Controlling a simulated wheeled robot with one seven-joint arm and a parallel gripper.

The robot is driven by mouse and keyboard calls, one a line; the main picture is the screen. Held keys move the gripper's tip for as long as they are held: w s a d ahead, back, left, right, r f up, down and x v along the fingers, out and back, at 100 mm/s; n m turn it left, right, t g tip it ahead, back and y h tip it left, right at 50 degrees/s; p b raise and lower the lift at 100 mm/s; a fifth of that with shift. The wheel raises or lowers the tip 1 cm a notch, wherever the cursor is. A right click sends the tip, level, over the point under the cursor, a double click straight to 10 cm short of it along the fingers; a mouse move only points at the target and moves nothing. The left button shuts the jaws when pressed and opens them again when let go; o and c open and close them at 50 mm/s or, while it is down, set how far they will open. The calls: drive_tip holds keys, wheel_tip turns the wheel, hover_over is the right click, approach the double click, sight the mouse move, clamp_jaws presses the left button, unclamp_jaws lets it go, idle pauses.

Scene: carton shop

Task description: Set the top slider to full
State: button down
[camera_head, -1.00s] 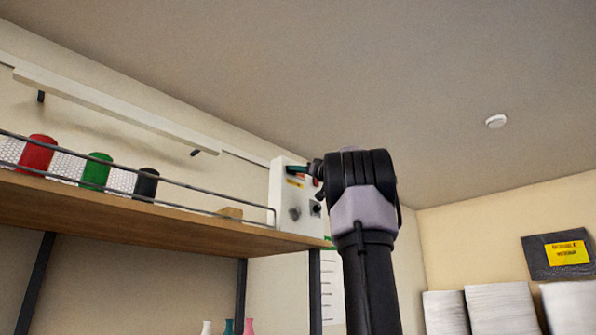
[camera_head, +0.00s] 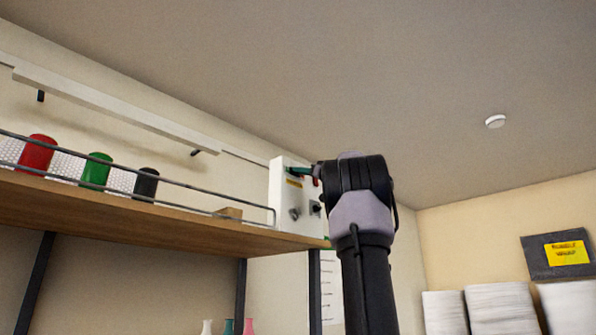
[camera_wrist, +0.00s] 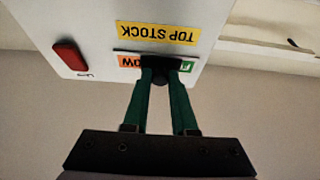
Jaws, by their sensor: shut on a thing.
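The control box (camera_head: 282,200) is white and stands at the right end of the high shelf. In the wrist view its face appears upside down, with a yellow "TOP STOCK" label (camera_wrist: 158,34). Beside that label is the top slider (camera_wrist: 166,64), with a dark track and a dark knob. An orange label (camera_wrist: 129,63), partly covered and seeming to read "LOW", is left of the knob, and a green label (camera_wrist: 187,66) starting with F is right of it. My gripper (camera_wrist: 167,76) has green fingers shut on the knob, which hide part of it.
A red switch (camera_wrist: 70,56) is on the same face, and a grey knob (camera_head: 295,213) is lower on the box. The wooden shelf (camera_head: 150,222) has a metal rail in front of red, green and black cylinders. The air right of my arm is clear.

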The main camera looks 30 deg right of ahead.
drive_tip(key=d, duration=0.1)
drive_tip(key=w+d, duration=0.1)
drive_tip(key=d, duration=0.1)
drive_tip(key=shift+d, duration=0.3)
drive_tip(key=c, duration=0.7)
unclamp_jaws()
drive_tip(key=shift+d, duration=0.1)
drive_tip(key=v, duration=1)
drive_tip(key=shift+s+f, duration=0.2)
drive_tip(key=shift+s, duration=0.15)
